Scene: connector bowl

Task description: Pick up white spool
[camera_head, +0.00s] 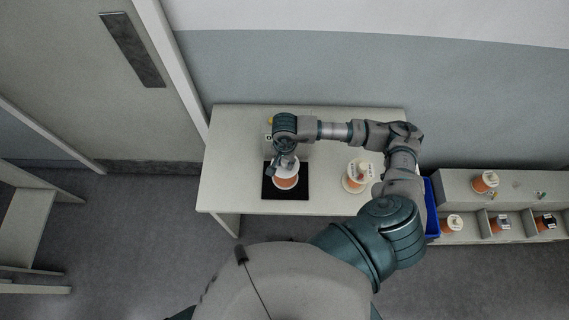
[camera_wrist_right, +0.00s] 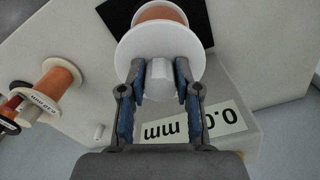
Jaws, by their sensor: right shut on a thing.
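A white spool (camera_head: 287,176) wound with orange wire is at the black mat (camera_head: 269,191) on the table; I cannot tell whether it touches the mat. My right gripper (camera_head: 284,163) is over it, pointing down. In the right wrist view the spool's round white flange (camera_wrist_right: 150,42) faces me, with orange winding (camera_wrist_right: 160,11) beyond it. The fingers of my right gripper (camera_wrist_right: 161,80) are shut on the white hub sticking out of this flange. My left gripper is not in view.
Another white spool with orange wire (camera_head: 357,176) stands on the table (camera_head: 235,150) to the right. A blue bin (camera_head: 432,208) and a shelf unit (camera_head: 455,187) with several spools are at the far right. A printed label (camera_wrist_right: 200,125) lies near the gripper.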

